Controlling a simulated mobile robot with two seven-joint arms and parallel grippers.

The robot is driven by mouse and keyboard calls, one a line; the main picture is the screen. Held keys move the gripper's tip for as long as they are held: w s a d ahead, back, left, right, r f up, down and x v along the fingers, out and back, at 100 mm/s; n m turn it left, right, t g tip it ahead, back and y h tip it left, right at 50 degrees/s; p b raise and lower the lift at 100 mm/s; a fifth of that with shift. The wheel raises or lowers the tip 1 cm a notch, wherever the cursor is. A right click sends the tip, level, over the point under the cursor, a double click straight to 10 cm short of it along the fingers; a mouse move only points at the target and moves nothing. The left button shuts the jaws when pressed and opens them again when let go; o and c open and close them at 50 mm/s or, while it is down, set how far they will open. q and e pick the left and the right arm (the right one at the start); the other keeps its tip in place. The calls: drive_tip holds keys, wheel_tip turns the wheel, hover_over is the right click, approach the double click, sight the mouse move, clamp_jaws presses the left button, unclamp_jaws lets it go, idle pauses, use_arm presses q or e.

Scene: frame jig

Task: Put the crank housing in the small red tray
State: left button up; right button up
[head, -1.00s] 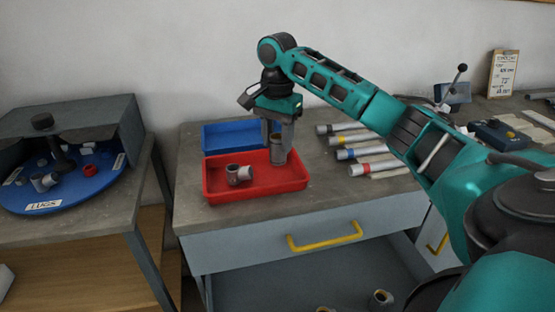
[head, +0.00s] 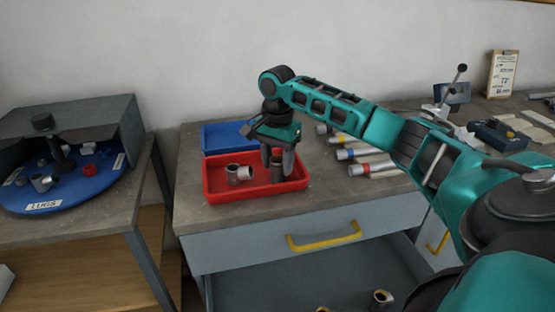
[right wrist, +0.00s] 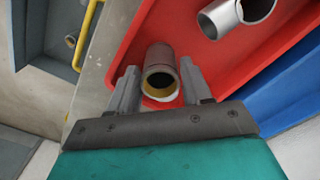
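The part I take for the crank housing is a dull grey-brown hollow cylinder (right wrist: 160,62) with a yellowish bore. It stands in the right part of the small red tray (head: 228,195). My right gripper (head: 278,160) points down into the tray, with one finger on each side of the cylinder. In the right wrist view the fingers (right wrist: 158,80) are parted, with a narrow gap beside the cylinder, so they look open around it. The cylinder's base is hidden in that view. My left gripper is out of view.
A grey elbow-shaped fitting (head: 238,173) lies in the tray, left of the gripper. A blue tray (head: 222,136) sits behind. Several banded tubes (head: 365,153) lie to the right. A blue turntable (head: 75,185) with parts stands at left. A drawer below is open.

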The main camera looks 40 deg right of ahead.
sight(278, 160)
drive_tip(key=o, duration=0.3)
wheel_tip(278, 160, up, 12)
drive_tip(key=shift+r, duration=0.2)
idle(0.4)
drive_tip(key=shift+s+f, duration=0.1)
idle(0.5)
